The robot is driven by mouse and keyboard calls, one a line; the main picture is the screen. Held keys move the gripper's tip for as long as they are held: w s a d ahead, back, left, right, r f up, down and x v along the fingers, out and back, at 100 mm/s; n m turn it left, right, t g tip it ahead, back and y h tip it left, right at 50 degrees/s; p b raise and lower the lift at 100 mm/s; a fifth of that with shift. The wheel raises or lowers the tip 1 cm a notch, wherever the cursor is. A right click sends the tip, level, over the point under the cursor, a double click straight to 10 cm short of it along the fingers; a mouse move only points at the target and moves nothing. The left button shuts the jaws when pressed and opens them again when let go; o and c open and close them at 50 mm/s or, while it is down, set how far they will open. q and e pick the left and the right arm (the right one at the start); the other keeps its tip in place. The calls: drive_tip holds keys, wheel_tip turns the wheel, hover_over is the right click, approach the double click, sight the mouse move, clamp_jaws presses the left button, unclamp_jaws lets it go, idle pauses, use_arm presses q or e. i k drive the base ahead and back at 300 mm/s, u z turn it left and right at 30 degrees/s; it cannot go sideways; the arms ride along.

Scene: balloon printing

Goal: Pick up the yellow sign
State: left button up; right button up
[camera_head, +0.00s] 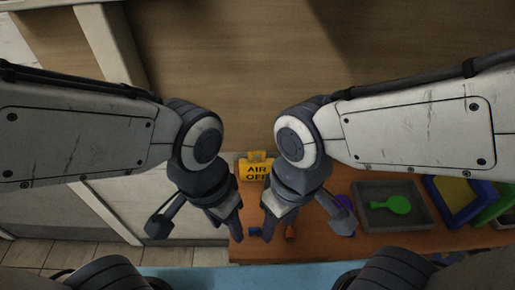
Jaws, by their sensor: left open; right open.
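The yellow sign (257,169) reads "AIR OFF" in dark letters. It is at the back left of the wooden table, seen between my two arms. Its lower part and right edge are partly covered by my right arm. My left gripper (192,228) hangs left of the sign, at the table's left edge, open and empty. My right gripper (301,217) hangs in front and to the right of the sign, open and empty. Neither gripper appears to touch the sign.
On the table (353,245) a grey tray (424,212) holds a green balloon-shaped piece (396,204). A purple piece (346,207) lies left of it. A blue tray with yellow inside (456,196) and a green tray (490,212) stand further right. Small orange (290,232) and blue (254,231) pieces lie near the front.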

sight(250, 169)
drive_tip(key=k, duration=0.95)
drive_tip(key=z, duration=1.35)
drive_tip(key=i, duration=1.2)
drive_tip(key=u, duration=2.95)
